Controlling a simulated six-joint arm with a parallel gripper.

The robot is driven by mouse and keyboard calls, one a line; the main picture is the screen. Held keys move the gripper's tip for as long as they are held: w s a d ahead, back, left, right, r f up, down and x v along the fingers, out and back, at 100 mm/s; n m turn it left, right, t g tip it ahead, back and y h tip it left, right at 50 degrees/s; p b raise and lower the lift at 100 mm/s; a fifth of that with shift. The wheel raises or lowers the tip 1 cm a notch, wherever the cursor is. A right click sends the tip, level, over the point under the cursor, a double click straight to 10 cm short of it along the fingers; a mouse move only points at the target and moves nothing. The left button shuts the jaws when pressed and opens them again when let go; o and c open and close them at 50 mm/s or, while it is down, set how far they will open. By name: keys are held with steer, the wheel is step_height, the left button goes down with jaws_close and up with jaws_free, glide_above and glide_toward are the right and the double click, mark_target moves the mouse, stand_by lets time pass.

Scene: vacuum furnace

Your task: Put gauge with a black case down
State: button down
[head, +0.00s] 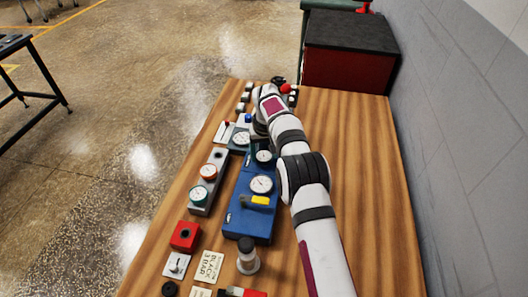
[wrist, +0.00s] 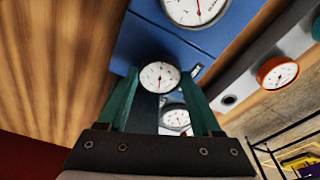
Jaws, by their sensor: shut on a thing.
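My gripper (wrist: 160,88) has its two green fingers closed on a small round gauge with a white face (wrist: 160,76). In the head view this gauge (head: 264,156) shows at the far end of the blue block (head: 246,222). Its case is mostly hidden between the fingers and looks dark. The wrist view has it over the end of the blue block (wrist: 140,40); I cannot tell whether it touches. A larger white-faced gauge (head: 261,184) sits on the blue block, with a yellow part (head: 261,200) nearer.
A grey strip (head: 218,157) holds an orange gauge (head: 208,172) and a green gauge (head: 198,193). Another gauge (head: 241,139) stands just left of my gripper. A red block (head: 185,236), a "BLACK 3 BAR" card (head: 210,266) and a capped jar (head: 247,257) stand nearer. The table's right side is bare.

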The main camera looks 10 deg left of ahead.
mark_target(265, 160)
steer(key=shift+f, duration=0.25)
steer(key=shift+c, duration=0.3)
jaws_free()
step_height(265, 160, up, 13)
steer(key=s, duration=0.2)
steer(key=s+d+r+m, duration=0.4)
steer(key=s+d+r, duration=0.5)
steer(key=s+d, duration=0.35)
steer(key=s+d+f+m, duration=0.2)
steer(key=s, duration=0.7)
steer(key=s+d+f+m+g, duration=0.1)
steer(key=s+d+f+m, duration=0.1)
steer(key=s, duration=0.8)
steer(key=s+d+f+m+y, duration=0.1)
steer(key=s+d+f+m, duration=0.1)
steer(key=s, duration=0.7)
steer(key=shift+s+f+g, duration=0.15)
steer(key=shift+s+g, duration=0.05)
steer(key=shift+g, duration=0.2)
